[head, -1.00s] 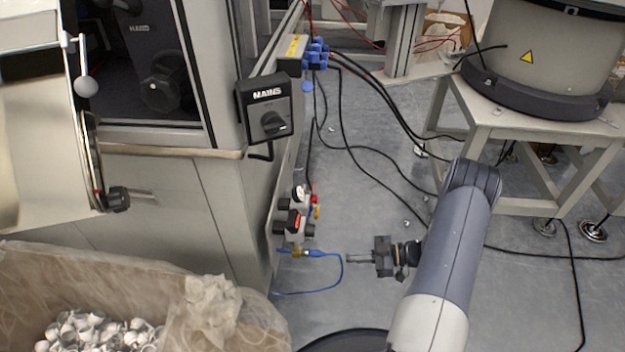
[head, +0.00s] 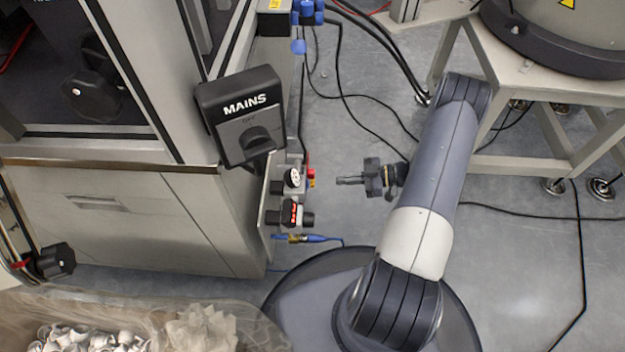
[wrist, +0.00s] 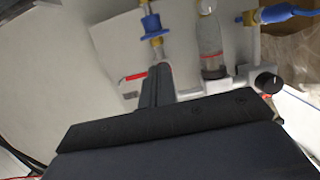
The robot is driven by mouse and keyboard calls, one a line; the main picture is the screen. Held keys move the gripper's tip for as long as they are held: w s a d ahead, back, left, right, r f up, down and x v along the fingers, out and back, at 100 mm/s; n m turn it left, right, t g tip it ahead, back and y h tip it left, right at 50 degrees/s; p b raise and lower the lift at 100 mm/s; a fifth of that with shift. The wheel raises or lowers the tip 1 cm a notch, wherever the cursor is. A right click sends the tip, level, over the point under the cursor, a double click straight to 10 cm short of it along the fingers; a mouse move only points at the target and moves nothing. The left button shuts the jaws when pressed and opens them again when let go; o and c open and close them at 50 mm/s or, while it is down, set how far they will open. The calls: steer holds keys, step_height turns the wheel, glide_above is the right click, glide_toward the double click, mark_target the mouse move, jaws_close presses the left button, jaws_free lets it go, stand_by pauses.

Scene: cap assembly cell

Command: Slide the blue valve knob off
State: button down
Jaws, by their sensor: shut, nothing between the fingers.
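In the wrist view, a blue ring-shaped valve knob (wrist: 151,24) sits on a brass fitting on the pale panel, just beyond my fingertips. In the head view, the small fittings at that side of the valve unit are too small to single the knob out. My gripper (head: 340,181) is shut and empty, pointing left at the valve unit (head: 290,195) with a gap between them. In the wrist view, my closed fingers (wrist: 158,72) point up towards the brass fitting below the blue knob; I cannot tell whether they touch it.
A clear bowl (wrist: 211,45) and a blue hose connector (wrist: 287,12) lie right of the knob. The MAINS switch box (head: 243,115) juts from the cabinet above the valve unit. A bin of white caps (head: 90,335) stands at lower left. Cables (head: 375,115) cross the floor.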

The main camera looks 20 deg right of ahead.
steer(key=x, duration=1)
step_height(320, 180, down, 3)
steer(key=shift+r+b, duration=0.2)
steer(key=shift+b, duration=0.75)
steer(key=shift+d, duration=0.1)
